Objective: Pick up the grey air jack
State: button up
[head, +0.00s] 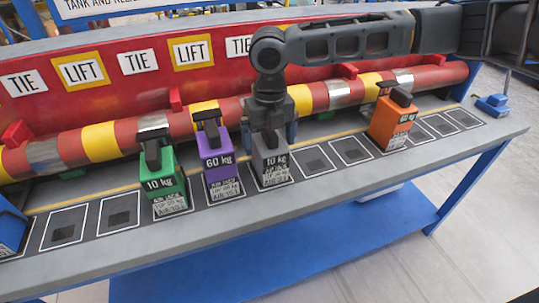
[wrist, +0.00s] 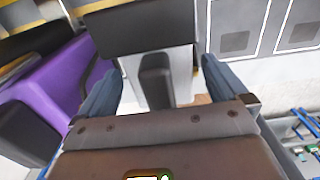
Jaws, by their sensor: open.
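The grey air jack (head: 272,168), labelled 10 kg, stands upright on the marked strip of the bench. My gripper (head: 269,133) is directly above it and pointing down, with one finger on each side of the jack's upper part. In the wrist view the open fingers (wrist: 160,88) flank the jack's dark handle (wrist: 155,78). A gap shows beside the handle, and I cannot tell whether either finger touches the jack. The jack's top is hidden behind my gripper in the head view.
A purple 60 kg jack (head: 219,172) stands close on the left, then a green 10 kg jack (head: 164,187). An orange jack (head: 392,122) stands to the right beyond empty marked squares. A striped pipe (head: 100,142) runs behind. A blue jack (head: 10,228) is at the left edge.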

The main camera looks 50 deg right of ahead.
jog(key=shift+c, duration=0.5)
jog(key=shift+r, duration=0.1)
grip_shut()
